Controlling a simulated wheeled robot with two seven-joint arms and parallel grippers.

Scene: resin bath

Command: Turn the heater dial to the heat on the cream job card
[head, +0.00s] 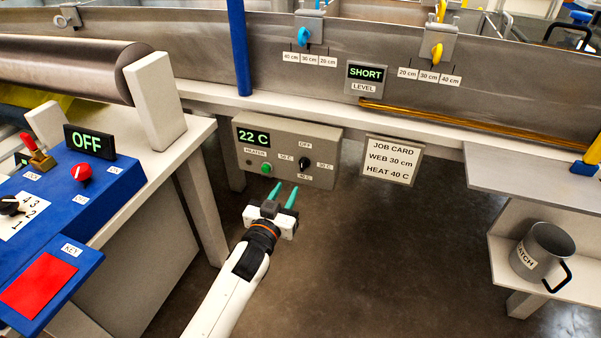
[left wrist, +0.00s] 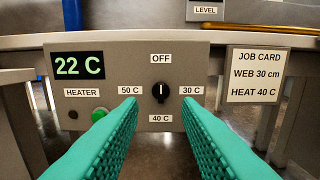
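The grey heater box (head: 325,140) hangs under the bath's front edge and shows 22 C. Its black dial (head: 304,162) has labels OFF at the top, 30 C right, 40 C bottom and 50 C left. In the left wrist view the dial (left wrist: 160,92) has its white mark pointing up to OFF. The cream job card (head: 391,162) reads WEB 30 cm, HEAT 40 C. My left gripper (head: 283,196) is open, its green fingers pointing at the box from just below the dial. In the left wrist view the fingers are apart with nothing between them. My right gripper is not in view.
A green button (head: 267,169) sits on the box beside the dial. A LEVEL display (head: 366,79) reads SHORT above. A blue control panel (head: 75,195) stands at left. A grey CATCH jug (head: 541,255) stands on a shelf at right. The floor between is clear.

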